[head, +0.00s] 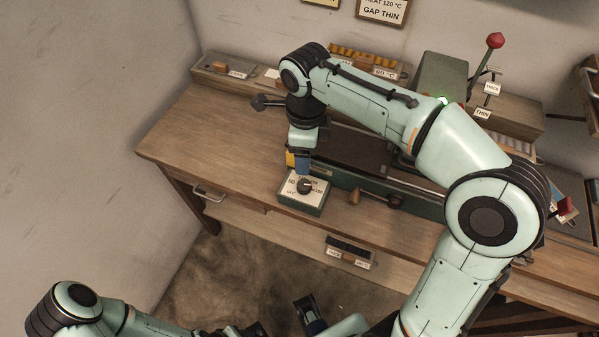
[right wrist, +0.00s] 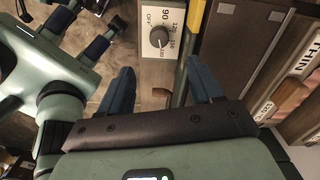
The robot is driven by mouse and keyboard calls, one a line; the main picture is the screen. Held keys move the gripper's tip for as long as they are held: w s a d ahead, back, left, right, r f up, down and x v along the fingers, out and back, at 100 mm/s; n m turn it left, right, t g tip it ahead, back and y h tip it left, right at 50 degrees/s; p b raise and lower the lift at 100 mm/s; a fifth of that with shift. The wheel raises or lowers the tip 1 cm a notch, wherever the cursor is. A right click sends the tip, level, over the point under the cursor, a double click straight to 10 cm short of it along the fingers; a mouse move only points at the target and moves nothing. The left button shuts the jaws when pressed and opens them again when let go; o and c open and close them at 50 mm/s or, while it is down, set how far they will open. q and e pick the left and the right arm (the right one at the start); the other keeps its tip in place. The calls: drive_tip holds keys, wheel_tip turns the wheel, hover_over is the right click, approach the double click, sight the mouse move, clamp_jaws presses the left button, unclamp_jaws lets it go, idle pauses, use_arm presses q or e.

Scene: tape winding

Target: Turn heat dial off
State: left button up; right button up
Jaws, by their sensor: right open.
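The heat dial is a dark round knob (head: 305,187) on a white-faced box (head: 301,207) at the bench's front edge. In the right wrist view the knob (right wrist: 160,38) shows with OFF and temperature marks around it. I cannot tell for sure which mark its pointer faces. My right gripper (head: 303,162) points down just above and behind the dial in the head view. Its two blue fingers (right wrist: 163,80) are apart with nothing between them, short of the knob. My left gripper (right wrist: 80,32) is low in front of the bench, fingers apart and empty.
A green machine bed with a crank handle (head: 362,197) stands right behind and beside the dial. A yellow bar (right wrist: 196,30) runs close by the dial box. A red-knobbed lever (head: 495,41) stands at the back right. The bench's left part (head: 215,140) is clear.

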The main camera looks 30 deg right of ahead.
sight(304, 184)
wheel_tip(304, 184, down, 11)
drive_tip(key=shift+s+f+b, duration=0.1)
drive_tip(key=shift+s+b, duration=0.05)
drive_tip(key=shift+b, duration=0.7)
drive_tip(key=shift+f, duration=0.55)
drive_tip(key=c, duration=1.1)
